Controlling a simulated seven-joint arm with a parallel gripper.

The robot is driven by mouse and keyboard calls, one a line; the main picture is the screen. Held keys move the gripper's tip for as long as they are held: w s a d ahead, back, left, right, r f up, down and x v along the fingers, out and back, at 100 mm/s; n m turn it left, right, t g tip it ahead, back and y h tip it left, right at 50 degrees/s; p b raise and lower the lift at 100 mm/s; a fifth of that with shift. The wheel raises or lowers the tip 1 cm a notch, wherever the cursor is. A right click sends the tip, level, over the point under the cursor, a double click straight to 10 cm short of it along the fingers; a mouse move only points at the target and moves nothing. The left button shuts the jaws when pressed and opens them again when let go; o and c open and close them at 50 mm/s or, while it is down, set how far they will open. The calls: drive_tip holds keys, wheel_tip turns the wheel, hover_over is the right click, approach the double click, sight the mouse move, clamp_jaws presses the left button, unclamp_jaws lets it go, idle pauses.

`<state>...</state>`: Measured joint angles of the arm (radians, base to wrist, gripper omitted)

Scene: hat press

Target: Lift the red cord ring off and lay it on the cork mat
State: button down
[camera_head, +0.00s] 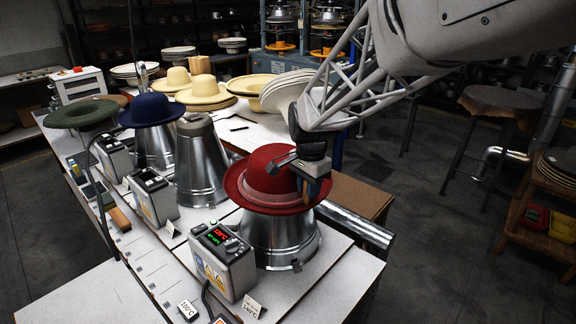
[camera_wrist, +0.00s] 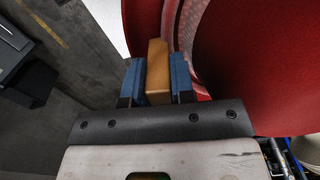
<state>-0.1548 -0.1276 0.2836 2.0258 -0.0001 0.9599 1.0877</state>
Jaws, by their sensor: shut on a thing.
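A red felt hat (camera_head: 262,186) sits upright on a metal block (camera_head: 272,236) in the head view; its red surface also fills the right of the wrist view (camera_wrist: 250,60). A paler red, textured band (camera_wrist: 189,30) shows beside the crown in the wrist view; it looks like the cord ring around the hat. My gripper (camera_head: 313,186) is at the right side of the crown, low over the brim. In the wrist view its blue fingers are shut on a tan block (camera_wrist: 158,70) beside the band. I cannot tell how block and band are joined. I cannot identify the cork mat with certainty.
A control box (camera_head: 223,260) with a lit display stands left of the hat. A bare metal block (camera_head: 200,165), a blue hat (camera_head: 151,109) and a green hat (camera_head: 80,112) stand behind. A brown box-like surface (camera_head: 360,194) lies right of the hat. The front bench is partly clear.

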drive_tip(key=shift+r, duration=0.1)
drive_tip(key=shift+r, duration=5.1)
wheel_tip(320, 180, up, 12)
drive_tip(key=shift+f, duration=0.2)
